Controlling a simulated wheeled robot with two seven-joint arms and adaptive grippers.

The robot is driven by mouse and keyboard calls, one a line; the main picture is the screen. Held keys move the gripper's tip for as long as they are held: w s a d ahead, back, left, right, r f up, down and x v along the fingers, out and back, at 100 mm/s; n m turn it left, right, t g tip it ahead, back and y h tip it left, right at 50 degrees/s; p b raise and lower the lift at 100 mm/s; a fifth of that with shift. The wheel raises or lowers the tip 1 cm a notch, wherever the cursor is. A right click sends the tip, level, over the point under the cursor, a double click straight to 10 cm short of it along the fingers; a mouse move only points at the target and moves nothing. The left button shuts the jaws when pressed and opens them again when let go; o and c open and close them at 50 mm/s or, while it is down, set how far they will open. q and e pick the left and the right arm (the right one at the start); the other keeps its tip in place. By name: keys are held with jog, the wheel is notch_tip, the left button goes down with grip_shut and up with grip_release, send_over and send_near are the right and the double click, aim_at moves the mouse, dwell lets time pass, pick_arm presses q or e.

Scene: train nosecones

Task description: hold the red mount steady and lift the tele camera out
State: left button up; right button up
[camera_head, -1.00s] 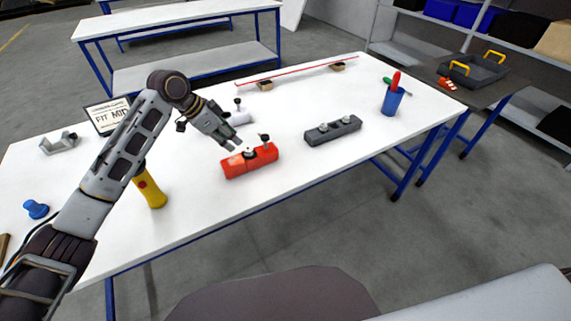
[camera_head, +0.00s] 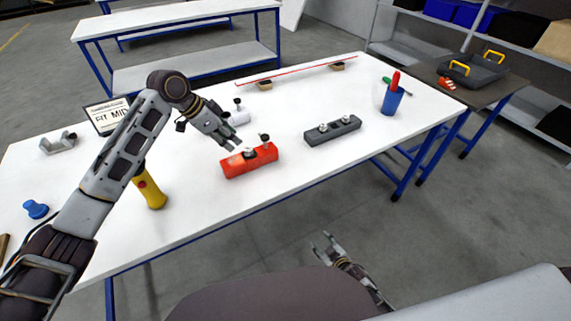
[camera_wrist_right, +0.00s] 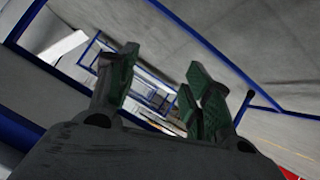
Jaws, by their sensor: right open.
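The red mount (camera_head: 236,167) lies on the white table, left of the middle in the head view. A small pale round part (camera_head: 249,153) and a dark-knobbed part (camera_head: 265,139) stand on its top; I cannot tell which is the tele camera. My left gripper (camera_head: 235,146) is just above and behind the mount's left end, pointing down toward it. Its fingers are too small to tell a grip or contact. My right gripper (camera_head: 323,243) is open and empty, below the table's front edge, well away from the mount. Its spread fingers fill the middle of the right wrist view (camera_wrist_right: 165,95).
The table's front edge (camera_head: 300,182) lies between my right gripper and the mounts.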

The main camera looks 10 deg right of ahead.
jog(key=w+a+r+n+t+y, duration=0.1)
jog(key=w+a+r+t, duration=0.15)
jog(key=r, duration=0.95)
jog(key=w+a+r+n+t+y, duration=0.1)
jog(key=a+r+t, duration=0.15)
jog(key=r, duration=0.95)
jog(key=w+a+r+t+y, duration=0.2)
jog(key=a+r, duration=0.1)
jog(key=r, duration=1)
jog(key=m+g, duration=0.1)
jog(key=m, duration=0.4)
send_near(267, 140)
jog(key=shift+v, duration=1.15)
jog(key=shift+w+a+r, duration=0.1)
jog(key=shift+w, duration=0.05)
jog(key=shift+x, duration=6.7)
